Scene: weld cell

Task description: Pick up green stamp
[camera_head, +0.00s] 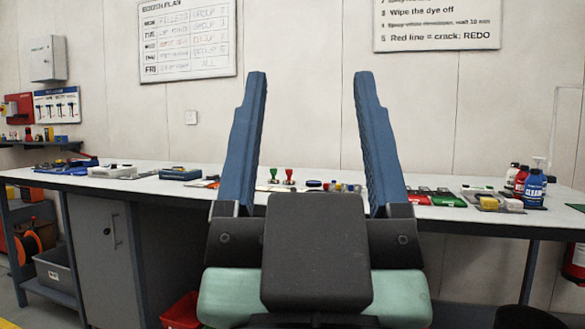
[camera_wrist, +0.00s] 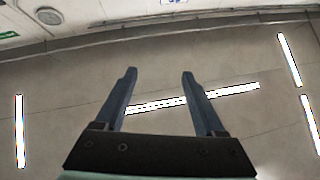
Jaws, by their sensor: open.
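A small green stamp (camera_head: 273,174) stands upright on the long workbench (camera_head: 150,184), seen between my gripper's fingers in the head view. A red-handled stamp (camera_head: 289,175) stands just to its right. My gripper (camera_head: 310,76) is open and empty, with its two blue fingers wide apart and pointing up in the foreground. It is well apart from the stamp. The wrist view shows the open fingers (camera_wrist: 159,73) against the ceiling and its lights, with no stamp in sight. My gripper hides parts of the bench top and its front.
Left on the bench are trays and tools, including a blue-edged box (camera_head: 180,174). Right are red and green cases (camera_head: 447,200), a yellow sponge block (camera_head: 489,203) and a blue bottle (camera_head: 535,188). A red bin (camera_head: 182,312) stands on the floor below.

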